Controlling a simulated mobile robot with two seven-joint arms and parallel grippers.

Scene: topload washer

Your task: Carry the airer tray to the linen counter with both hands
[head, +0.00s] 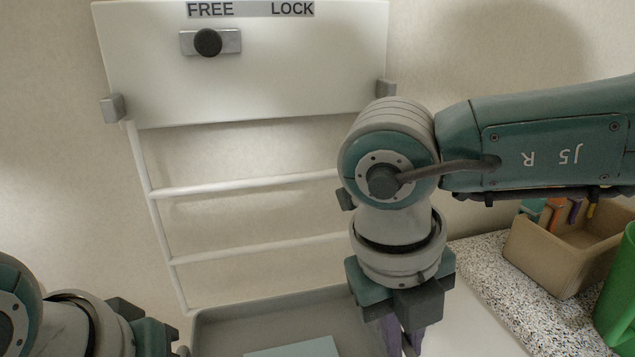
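The grey airer tray (270,300) is at the bottom of the head view, below the white airer frame. Its near part is cut off by the frame edge. A flat light-blue item (295,347) lies in it. My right gripper (404,346) points down at the tray's right side; its fingertips run to the picture's bottom edge, so its grip is hidden. My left gripper (178,350) is at the lower left beside the tray's left wall, mostly cut off. I cannot tell whether either gripper touches the tray. A speckled counter (520,300), possibly the linen counter, is at the right.
A white panel (250,90) marked FREE and LOCK carries a black knob (208,42), which sits under FREE. White rails (245,186) hang below it. A tan bin (555,255) with coloured items and a green container (619,300) stand on the speckled counter.

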